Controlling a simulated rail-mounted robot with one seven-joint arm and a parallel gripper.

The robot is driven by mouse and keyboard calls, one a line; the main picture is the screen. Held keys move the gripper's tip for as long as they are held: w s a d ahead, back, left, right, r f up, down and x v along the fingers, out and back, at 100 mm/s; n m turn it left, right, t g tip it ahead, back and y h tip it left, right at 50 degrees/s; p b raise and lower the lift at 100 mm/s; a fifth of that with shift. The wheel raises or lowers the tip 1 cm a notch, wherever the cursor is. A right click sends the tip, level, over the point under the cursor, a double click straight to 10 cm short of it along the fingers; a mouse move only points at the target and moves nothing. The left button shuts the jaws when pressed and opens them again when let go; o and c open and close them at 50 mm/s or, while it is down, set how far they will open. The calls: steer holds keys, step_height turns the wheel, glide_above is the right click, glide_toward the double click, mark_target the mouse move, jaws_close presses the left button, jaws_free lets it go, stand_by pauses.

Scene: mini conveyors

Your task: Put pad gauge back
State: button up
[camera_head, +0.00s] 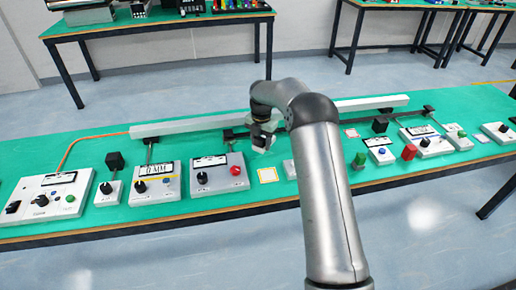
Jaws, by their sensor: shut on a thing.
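My gripper (263,137) hangs over the green bench, left of my large grey forearm. It is shut on a small, pale grey-green thing (260,147), perhaps the pad gauge, though its shape is too small and partly covered to be sure. A white square pad with a yellowish edge (267,175) lies flat on the bench just below the gripper in the picture. It looks empty. A smaller pinkish square pad (351,133) lies right of my arm.
The green bench (80,155) carries a row of white control boxes, including a grey box with a red button (218,174) left of the pad. A small grey block (290,169) stands right of the pad. A long white rail (190,125) runs behind. Green and red blocks stand farther right.

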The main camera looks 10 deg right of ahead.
mark_target(258, 156)
steer(key=shift+w+a+f, duration=0.25)
steer(key=shift+a+f, duration=0.05)
steer(key=shift+f, duration=0.1)
steer(key=f, duration=0.3)
steer(key=shift+w+a+f, duration=0.1)
steer(key=shift+w+a, duration=0.05)
steer(key=shift+a, duration=0.1)
steer(key=shift+f, duration=0.3)
